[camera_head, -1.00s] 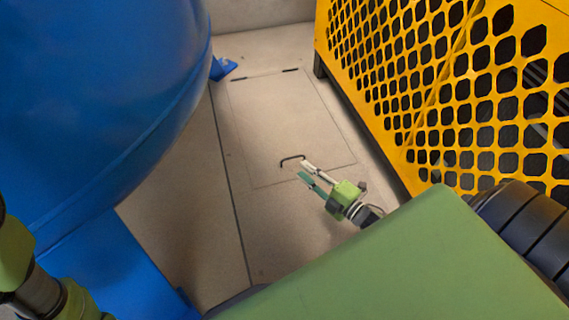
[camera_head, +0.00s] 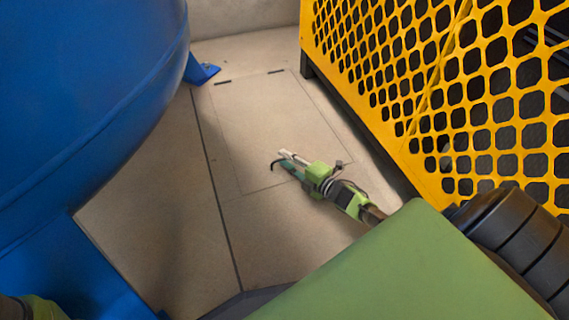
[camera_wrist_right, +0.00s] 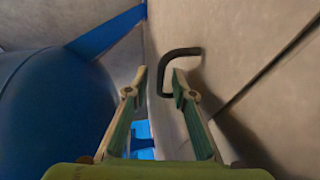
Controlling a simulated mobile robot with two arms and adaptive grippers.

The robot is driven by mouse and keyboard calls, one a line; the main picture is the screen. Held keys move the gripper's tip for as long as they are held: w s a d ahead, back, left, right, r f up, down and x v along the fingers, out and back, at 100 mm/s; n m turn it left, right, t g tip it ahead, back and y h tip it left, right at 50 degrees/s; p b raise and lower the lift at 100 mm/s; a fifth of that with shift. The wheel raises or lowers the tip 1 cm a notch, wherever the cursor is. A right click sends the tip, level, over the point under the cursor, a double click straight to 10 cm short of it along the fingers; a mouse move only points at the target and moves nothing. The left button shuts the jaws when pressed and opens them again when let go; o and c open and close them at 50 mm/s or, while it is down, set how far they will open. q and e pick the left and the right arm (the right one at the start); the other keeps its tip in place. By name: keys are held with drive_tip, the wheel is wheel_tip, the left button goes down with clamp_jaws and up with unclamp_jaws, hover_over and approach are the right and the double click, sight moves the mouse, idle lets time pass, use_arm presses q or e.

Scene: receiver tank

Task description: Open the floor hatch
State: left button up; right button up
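The floor hatch (camera_head: 255,115) is a flat beige panel in the floor, outlined by a thin seam, with two dark hinge strips along its far edge. It lies flush with the floor. Its dark bent handle (camera_head: 274,164) is near the near edge and also shows in the right wrist view (camera_wrist_right: 182,52). My right gripper (camera_head: 284,158) is at the handle, partly covering it. In the right wrist view its fingers (camera_wrist_right: 160,78) are apart, with part of the handle between or just beyond the tips; contact cannot be told.
A large blue tank (camera_head: 85,90) with a blue foot (camera_head: 201,72) stands to the left. A yellow perforated guard (camera_head: 430,90) stands close along the right. A wall (camera_head: 245,15) closes the back. Bare floor (camera_head: 150,200) lies left of the hatch.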

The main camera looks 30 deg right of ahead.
drive_tip(key=shift+w+f, duration=0.1)
drive_tip(key=shift+w, duration=0.5)
